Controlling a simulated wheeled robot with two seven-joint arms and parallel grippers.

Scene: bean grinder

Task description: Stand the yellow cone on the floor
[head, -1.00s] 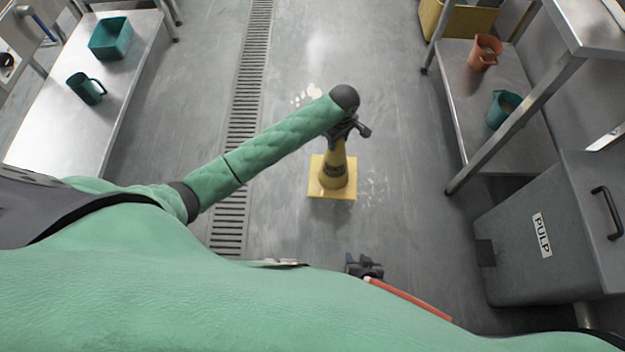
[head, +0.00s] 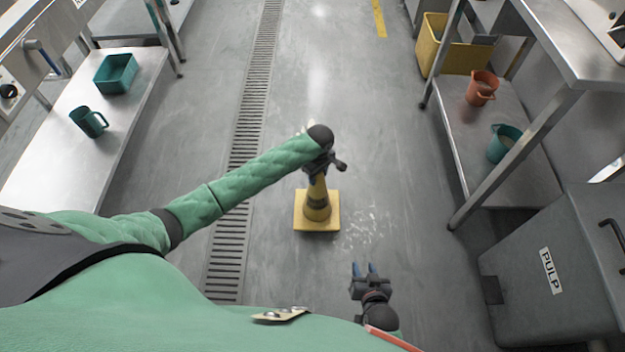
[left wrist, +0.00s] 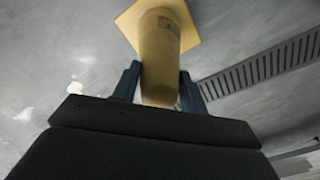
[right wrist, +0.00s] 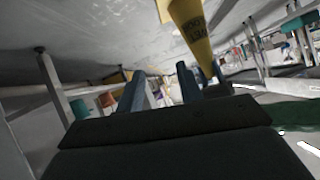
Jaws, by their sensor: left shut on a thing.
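The yellow cone (head: 317,205) has a square base and dark lettering on its side. It looks upright in the head view, over the grey floor (head: 400,160). I cannot tell whether its base touches the floor. My left gripper (head: 318,172) is shut on its narrow top from above. In the left wrist view the cone (left wrist: 160,55) sits between the two fingers, base away from me. My right gripper (head: 364,270) is open and empty, nearer to me and right of the cone. The cone (right wrist: 188,25) also shows beyond its fingers in the right wrist view.
A drain grate (head: 240,160) runs along the floor left of the cone. A steel shelf (head: 75,165) with a green bin and mug stands at left. A steel rack (head: 520,165) with jugs and a grey PULP box (head: 550,290) stand at right. Floor ahead is clear.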

